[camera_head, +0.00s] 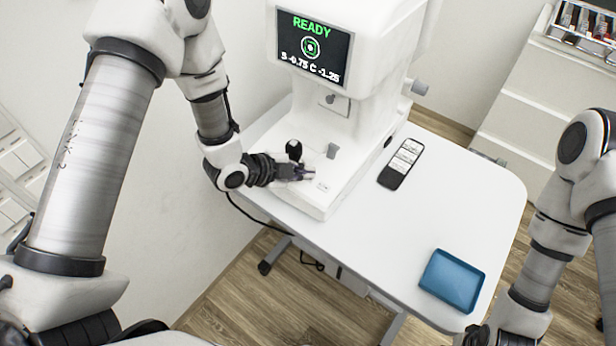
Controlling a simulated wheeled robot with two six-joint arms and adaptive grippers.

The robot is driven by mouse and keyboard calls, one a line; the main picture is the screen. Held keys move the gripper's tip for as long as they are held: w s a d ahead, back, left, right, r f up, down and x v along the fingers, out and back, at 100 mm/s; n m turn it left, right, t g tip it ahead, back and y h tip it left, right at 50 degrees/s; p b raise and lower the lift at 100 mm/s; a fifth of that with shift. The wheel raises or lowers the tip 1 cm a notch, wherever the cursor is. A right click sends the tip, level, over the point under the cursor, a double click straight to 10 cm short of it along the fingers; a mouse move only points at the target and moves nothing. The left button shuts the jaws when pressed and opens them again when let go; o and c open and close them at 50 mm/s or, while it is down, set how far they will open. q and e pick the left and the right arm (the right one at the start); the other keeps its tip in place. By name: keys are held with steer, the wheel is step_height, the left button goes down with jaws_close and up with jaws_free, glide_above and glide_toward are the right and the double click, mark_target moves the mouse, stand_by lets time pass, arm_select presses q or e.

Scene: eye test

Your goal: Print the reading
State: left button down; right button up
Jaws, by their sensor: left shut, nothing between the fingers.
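The white eye-test machine (368,100) stands on the white table. Its screen (314,47) shows "READY" in green, a green ring mark and the reading "S -0.75 C -1.25". On its base are a black-topped joystick (294,150) and a grey knob (332,151). Small lettering (321,186) sits near the front of the base. My left gripper (309,173) is shut and empty at the front left of the base, just in front of the joystick. I cannot tell whether its tips touch the base. My right gripper is not visible; only my right arm shows.
A blue tray (452,281) sits near the front right of the white table (450,200). White drawers (525,100) stand behind at right. The table between remote and tray is clear.

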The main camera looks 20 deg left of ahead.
arm_select(q)
steer(key=shift+f+b, duration=0.35)
stand_by(0.5)
steer(key=shift+r, duration=0.15)
steer(key=shift+s+r+p, duration=0.1)
steer(key=shift+r+p, duration=0.5)
steer(key=shift+r, duration=0.05)
steer(key=r+p, duration=0.2)
steer(key=r, duration=0.1)
steer(key=r+p, duration=0.1)
steer(key=r, duration=0.1)
steer(key=shift+s+a+p, duration=0.15)
steer(key=shift+s+p, duration=0.15)
steer(key=shift+p, duration=0.05)
stand_by(0.6)
